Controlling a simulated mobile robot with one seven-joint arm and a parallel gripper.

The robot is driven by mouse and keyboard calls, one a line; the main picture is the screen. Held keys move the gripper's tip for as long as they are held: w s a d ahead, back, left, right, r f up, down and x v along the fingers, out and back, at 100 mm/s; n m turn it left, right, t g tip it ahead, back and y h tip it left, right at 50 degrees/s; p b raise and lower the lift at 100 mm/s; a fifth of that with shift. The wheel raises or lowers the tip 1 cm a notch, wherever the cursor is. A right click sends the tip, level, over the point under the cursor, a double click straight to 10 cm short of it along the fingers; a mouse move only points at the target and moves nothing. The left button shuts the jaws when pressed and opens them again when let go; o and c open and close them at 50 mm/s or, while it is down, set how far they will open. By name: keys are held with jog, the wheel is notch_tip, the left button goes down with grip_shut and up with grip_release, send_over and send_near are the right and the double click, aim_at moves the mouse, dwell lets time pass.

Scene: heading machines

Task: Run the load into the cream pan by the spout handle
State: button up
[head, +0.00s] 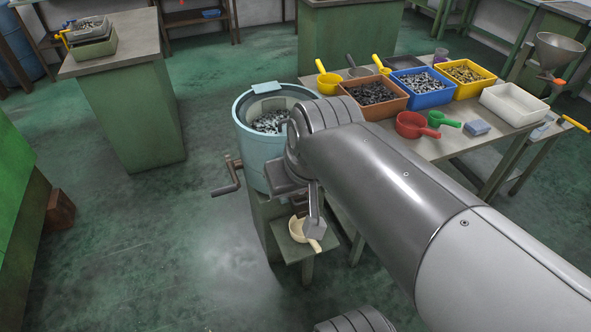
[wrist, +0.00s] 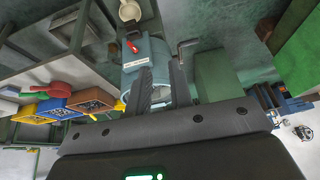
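A pale blue drum (head: 253,158) holds a load of small metal parts (head: 270,122). The cream pan (head: 297,229) sits on a small stand below the drum's front; it also shows in the wrist view (wrist: 130,11). The pan's inside is partly hidden.
A crank (head: 228,180) sticks out from the drum's left side. A table (head: 455,142) at right holds an orange bin (head: 385,112), a blue bin (head: 428,103), a yellow bin (head: 470,92), a white tray (head: 513,105) and several scoops.

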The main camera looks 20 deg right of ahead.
jog(key=w+d+f+m+g+y, duration=0.15)
jog(key=w+d+f+y, duration=0.25)
jog(key=w+f, duration=0.55)
jog(key=w+d+f+m+g+y, duration=0.1)
jog(key=w+d+f+g+y, duration=0.25)
jog(key=w+f, duration=0.6)
jog(key=m+t+y, duration=0.4)
jog(key=m+t, duration=0.4)
jog(key=t, duration=0.3)
send_near(303, 202)
jog(key=x, duration=1)
jog(key=shift+w+f, duration=0.1)
jog(key=shift+f, duration=0.25)
jog(key=shift+c, duration=0.4)
grip_shut()
jog(key=shift+d, duration=0.1)
